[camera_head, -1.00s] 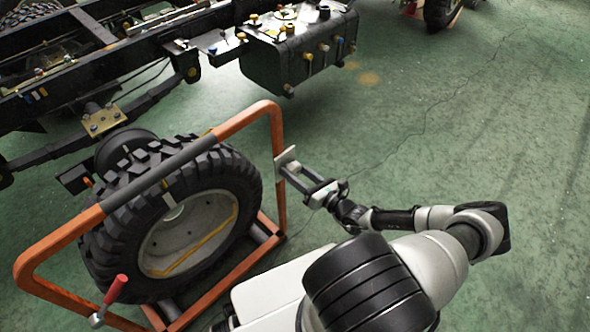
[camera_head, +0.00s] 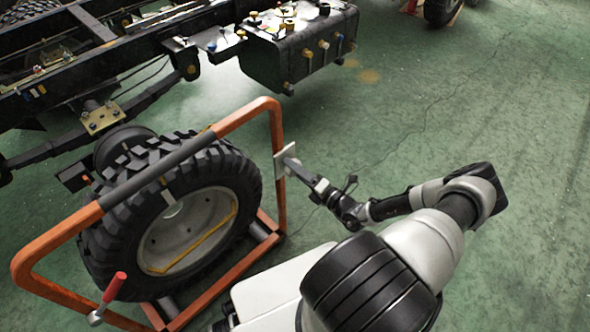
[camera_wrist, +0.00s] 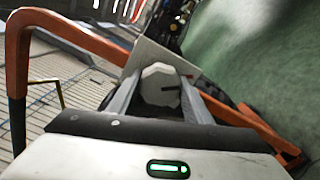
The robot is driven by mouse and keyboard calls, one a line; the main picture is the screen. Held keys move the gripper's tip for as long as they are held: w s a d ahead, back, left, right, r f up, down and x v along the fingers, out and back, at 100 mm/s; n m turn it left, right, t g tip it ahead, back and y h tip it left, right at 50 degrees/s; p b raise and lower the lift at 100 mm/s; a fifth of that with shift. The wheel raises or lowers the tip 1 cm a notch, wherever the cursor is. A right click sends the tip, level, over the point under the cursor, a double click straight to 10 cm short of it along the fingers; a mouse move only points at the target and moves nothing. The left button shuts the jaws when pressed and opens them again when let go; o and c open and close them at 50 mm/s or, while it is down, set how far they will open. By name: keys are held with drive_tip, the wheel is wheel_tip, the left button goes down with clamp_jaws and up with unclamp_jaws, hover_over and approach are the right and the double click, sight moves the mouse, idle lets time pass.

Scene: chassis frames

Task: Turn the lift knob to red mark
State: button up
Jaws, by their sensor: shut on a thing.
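The lift knob (camera_wrist: 160,84) is a pale, faceted knob with a dark line on its face, in the middle of the wrist view. It sits in front of a light plate (camera_wrist: 148,54) on the orange frame; the plate also shows in the head view (camera_head: 281,160). My gripper (camera_wrist: 158,88) has one finger on each side of the knob and is shut on it. In the head view my gripper (camera_head: 291,164) reaches the plate from the right, and the knob is hidden there.
The orange lift frame (camera_head: 60,236) surrounds a large black tire (camera_head: 242,180). A red-handled lever (camera_head: 114,288) is at its lower left. A truck chassis (camera_head: 130,55) with a black tank (camera_head: 300,60) stands behind. The green floor to the right is clear.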

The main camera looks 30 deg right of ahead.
drive_tip(key=shift+m, duration=0.6)
drive_tip(key=o, duration=1.1)
drive_tip(key=shift+c, duration=0.2)
drive_tip(key=p+v, duration=0.1)
drive_tip(key=v, duration=1.6)
drive_tip(key=shift+s+p, duration=0.2)
drive_tip(key=shift+p, duration=0.15)
drive_tip(key=shift+d+r, duration=0.1)
drive_tip(key=shift+r, duration=0.05)
